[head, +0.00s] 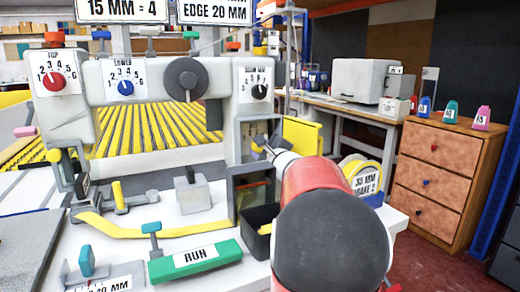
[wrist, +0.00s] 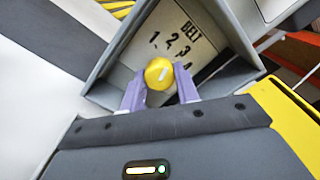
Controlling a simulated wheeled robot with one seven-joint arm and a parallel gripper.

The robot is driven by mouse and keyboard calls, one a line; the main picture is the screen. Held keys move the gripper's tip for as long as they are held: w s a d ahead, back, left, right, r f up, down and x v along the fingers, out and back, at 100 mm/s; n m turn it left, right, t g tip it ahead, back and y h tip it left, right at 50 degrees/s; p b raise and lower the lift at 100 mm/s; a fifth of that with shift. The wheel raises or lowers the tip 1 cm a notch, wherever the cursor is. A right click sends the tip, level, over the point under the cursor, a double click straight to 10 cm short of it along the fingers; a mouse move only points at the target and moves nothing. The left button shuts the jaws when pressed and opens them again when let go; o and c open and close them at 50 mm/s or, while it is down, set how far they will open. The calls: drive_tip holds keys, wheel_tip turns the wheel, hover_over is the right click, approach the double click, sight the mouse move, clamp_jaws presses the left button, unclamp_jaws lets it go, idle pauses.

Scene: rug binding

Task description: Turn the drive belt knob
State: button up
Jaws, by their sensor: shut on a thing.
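The drive belt knob (wrist: 158,74) is round and yellow with a short white mark that slants toward the upper right in the wrist view. It sits on a pale panel (wrist: 140,52) lettered BELT, with the numbers 1, 2 and 3 plain and a further one partly hidden. My gripper (wrist: 160,90) has a purple finger on each side of the knob and is shut on it. In the head view my red and grey arm reaches to the grey housing beside the white machine (head: 215,75) and hides much of the knob area.
Grey walls (wrist: 232,35) frame the BELT panel closely, and a yellow panel (wrist: 285,115) is at the right. In the head view, a green RUN bar (head: 195,262) and a black bin (head: 262,217) lie below. A wooden drawer cabinet (head: 447,180) stands at the right.

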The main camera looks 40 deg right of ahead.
drive_tip(key=m+b, duration=0.1)
drive_tip(key=m, duration=0.2)
drive_tip(key=shift+m, duration=1.9)
drive_tip(key=o, duration=1)
